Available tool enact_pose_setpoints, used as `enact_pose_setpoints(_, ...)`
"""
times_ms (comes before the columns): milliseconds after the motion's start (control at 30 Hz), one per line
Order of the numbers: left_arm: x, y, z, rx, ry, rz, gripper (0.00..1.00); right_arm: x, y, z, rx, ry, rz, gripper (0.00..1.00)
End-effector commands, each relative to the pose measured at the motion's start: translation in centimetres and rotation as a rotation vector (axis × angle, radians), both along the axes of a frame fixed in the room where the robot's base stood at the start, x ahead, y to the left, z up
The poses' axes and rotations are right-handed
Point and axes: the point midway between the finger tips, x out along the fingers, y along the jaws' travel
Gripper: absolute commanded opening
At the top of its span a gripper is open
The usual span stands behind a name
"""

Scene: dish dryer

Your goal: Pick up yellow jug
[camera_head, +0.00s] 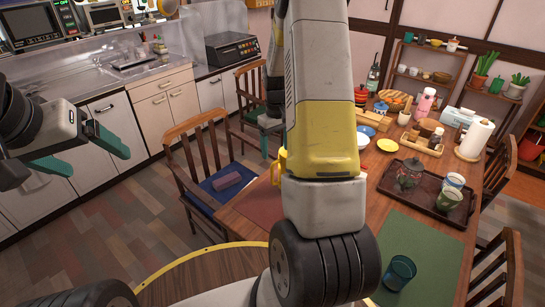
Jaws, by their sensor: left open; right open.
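A yellow piece, likely the handle side of the yellow jug (279,166), shows at the left edge of my large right arm link, by the table's near left edge. The rest of it is hidden behind that arm. My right gripper (265,142) is mostly hidden behind the same arm. Its teal finger parts show just above and left of the yellow piece, apart from it in the picture. My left gripper (101,162) is open and empty at the left, in front of the white cabinets and far from the table.
The wooden table (240,212) bears a dark tray (449,218) with cups and a teapot, a blue glass (399,272) on a green mat, and a yellow plate (387,145). A chair (205,165) with a blue seat stands at the table's left. Floor is clear further left.

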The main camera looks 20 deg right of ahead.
Motion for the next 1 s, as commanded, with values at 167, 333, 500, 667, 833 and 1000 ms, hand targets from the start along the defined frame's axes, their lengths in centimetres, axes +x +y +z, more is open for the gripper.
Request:
enact_pose_setpoints(167, 0.0, 0.0, 0.0, 0.000, 0.000, 0.000, 0.86, -0.2, 0.0, -2.1, 0.000, 0.003, 0.000, 0.70)
enact_pose_setpoints(333, 0.0, 0.0, 0.0, 0.000, 0.000, 0.000, 0.86, -0.3, -0.1, -4.7, 0.001, 0.003, -0.001, 0.70)
enact_pose_setpoints(500, 0.0, 0.0, 0.0, 0.000, 0.000, 0.000, 0.86, -0.2, -0.1, -6.3, 0.001, 0.000, -0.001, 0.70)
enact_pose_setpoints(667, 0.0, 0.0, 0.0, 0.000, 0.000, 0.000, 0.86, -0.2, -0.1, -6.4, 0.000, -0.002, -0.001, 0.70)
enact_pose_setpoints(833, 0.0, 0.0, 0.0, 0.000, 0.000, 0.000, 0.86, -0.2, -0.1, -6.4, 0.000, -0.001, -0.001, 0.52)
enact_pose_setpoints(1000, 0.0, 0.0, 0.0, 0.000, 0.000, 0.000, 0.86, -0.2, -0.1, -6.4, 0.000, -0.001, -0.001, 0.19)
